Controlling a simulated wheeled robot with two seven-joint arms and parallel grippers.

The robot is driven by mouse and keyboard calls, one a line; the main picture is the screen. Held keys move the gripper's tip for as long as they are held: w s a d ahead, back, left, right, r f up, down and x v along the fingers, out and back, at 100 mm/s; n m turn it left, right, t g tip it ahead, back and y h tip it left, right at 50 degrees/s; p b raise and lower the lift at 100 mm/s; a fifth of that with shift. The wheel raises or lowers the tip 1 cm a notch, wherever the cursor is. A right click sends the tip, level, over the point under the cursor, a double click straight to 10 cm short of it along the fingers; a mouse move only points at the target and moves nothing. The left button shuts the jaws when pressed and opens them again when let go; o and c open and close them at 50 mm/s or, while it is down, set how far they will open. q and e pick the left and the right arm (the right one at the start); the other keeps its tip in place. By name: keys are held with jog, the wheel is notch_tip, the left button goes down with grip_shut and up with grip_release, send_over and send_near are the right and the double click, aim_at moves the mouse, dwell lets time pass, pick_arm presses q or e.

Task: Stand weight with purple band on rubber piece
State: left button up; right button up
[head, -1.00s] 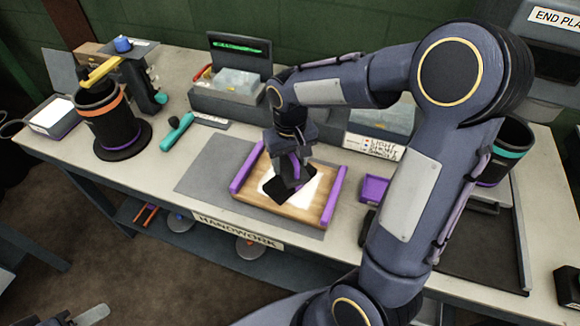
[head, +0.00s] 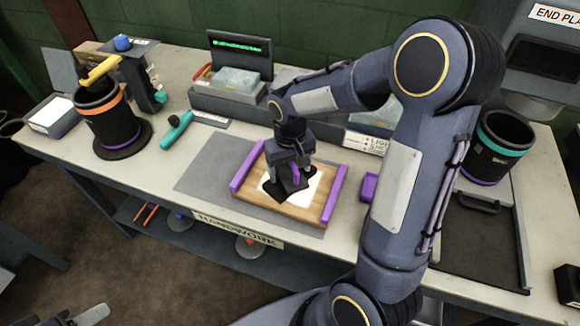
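My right gripper (head: 292,172) points down over the wooden board (head: 309,214) with purple side rails. Its dark fingers are around a small dark thing with a purple band, which I take to be the weight (head: 295,176); most of it is hidden by the fingers. Dark material beneath lies over the white sheet (head: 316,190) on the board. I cannot tell rubber piece, weight foot and fingertips apart there, nor whether the weight touches down. Part of my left gripper (head: 88,316) shows at the bottom left edge, away from the table; its opening is unclear.
A black bin with an orange band (head: 105,118) stands at the left, and one with a teal band (head: 497,150) at the right. A teal-handled tool (head: 176,132) lies left of the grey mat (head: 205,176). A purple box (head: 368,188) is partly behind my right arm.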

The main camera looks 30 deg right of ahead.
notch_tip(320, 180, up, 12)
jog(key=shift+f+p, duration=0.1)
jog(key=shift+p, duration=0.35)
jog(key=shift+s+r, duration=0.1)
jog(key=shift+r, duration=0.15)
jog(key=s+a+t+y, duration=0.2)
jog(key=s, duration=0.7)
jog(key=s+a+t+y, duration=0.1)
jog(key=s+a+t, duration=0.2)
jog(key=s, duration=0.6)
jog(key=shift+f+t+y, duration=0.2)
jog(key=shift+t+y, duration=0.1)
jog(key=shift+y, duration=0.1)
